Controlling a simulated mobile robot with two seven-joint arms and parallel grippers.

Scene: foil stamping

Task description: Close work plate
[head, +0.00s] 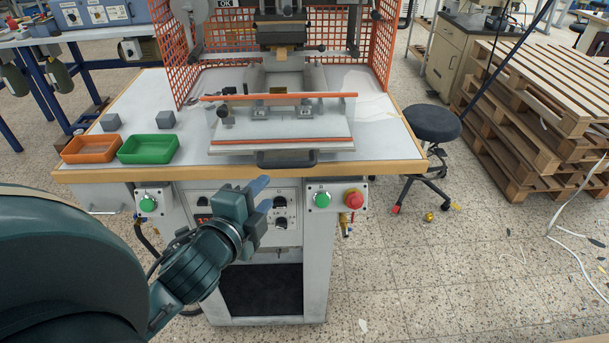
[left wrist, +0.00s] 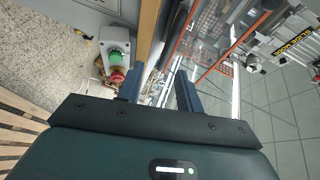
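The work plate (head: 240,146) is a light grey plate with an orange stripe, lying out at the front of the stamping press (head: 283,30). A dark handle (head: 286,160) sits on its front side at the table's front edge. My left gripper (head: 264,194) is in front of the machine, below and slightly left of the handle, and apart from it. In the left wrist view its two blue fingers (left wrist: 160,90) stand apart with nothing held between them. My right gripper is in neither view.
An orange tray (head: 67,155) and a green tray (head: 124,155) stand left on the white table, with grey blocks (head: 110,121) behind. Control boxes (head: 338,197) hang below the edge. A stool (head: 432,124) and pallets (head: 520,115) are to the right.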

